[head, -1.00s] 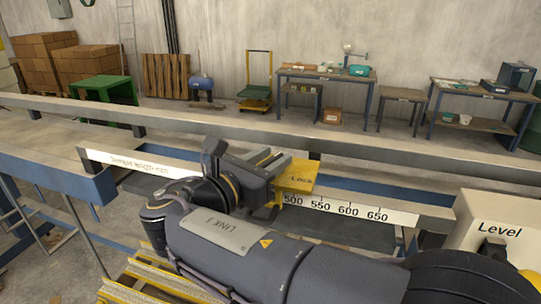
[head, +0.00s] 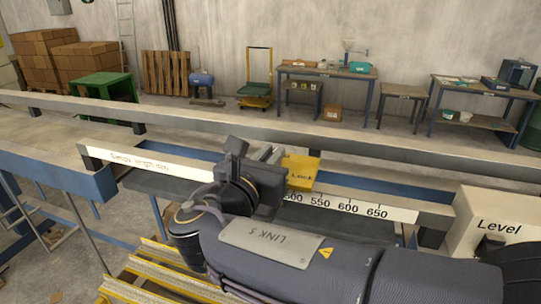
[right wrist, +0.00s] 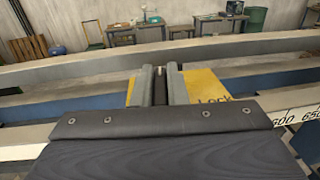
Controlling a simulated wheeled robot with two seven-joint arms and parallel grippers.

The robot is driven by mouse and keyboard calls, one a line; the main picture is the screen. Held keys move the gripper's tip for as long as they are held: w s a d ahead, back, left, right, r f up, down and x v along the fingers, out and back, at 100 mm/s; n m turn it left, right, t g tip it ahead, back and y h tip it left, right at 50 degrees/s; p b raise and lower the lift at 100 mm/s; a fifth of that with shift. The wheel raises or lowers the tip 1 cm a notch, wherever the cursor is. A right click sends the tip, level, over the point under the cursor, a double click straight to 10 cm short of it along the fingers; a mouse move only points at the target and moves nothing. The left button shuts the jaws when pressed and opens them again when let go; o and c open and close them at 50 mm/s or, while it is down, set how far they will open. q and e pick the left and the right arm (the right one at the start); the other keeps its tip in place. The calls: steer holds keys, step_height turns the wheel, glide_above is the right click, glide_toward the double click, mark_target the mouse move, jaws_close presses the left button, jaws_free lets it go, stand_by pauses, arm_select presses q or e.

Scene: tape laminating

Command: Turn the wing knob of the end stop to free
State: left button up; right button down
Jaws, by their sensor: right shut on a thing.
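The end stop is a yellow block (head: 301,171) marked "Lock" on the scale rail; it also shows in the right wrist view (right wrist: 206,88). My right gripper (head: 268,155) is at the block's left side in the head view. In the right wrist view its two grey fingers (right wrist: 160,74) point away from me over the block, close together with a narrow dark thing between them. This looks like the wing knob (right wrist: 160,92), mostly hidden by the fingers, so its angle cannot be told. My left gripper is not in view.
A white scale (head: 345,206) with numbers runs along the rail. A pale box marked "Level" (head: 495,222) stands at the right. A long grey beam (head: 330,141) passes behind the end stop. Work tables (head: 325,74) stand by the far wall.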

steer(key=shift+n+t+y, duration=0.4)
steer(key=shift+n+y, duration=0.3)
steer(key=shift+y, duration=0.4)
steer(key=c, duration=1.4)
jaws_free()
steer(key=shift+c, duration=0.2)
steer(key=b+v, duration=0.2)
steer(key=v, duration=0.5)
steer(key=shift+a+f, duration=0.1)
steer(key=shift+s+a, duration=0.1)
steer(key=shift+s, duration=0.35)
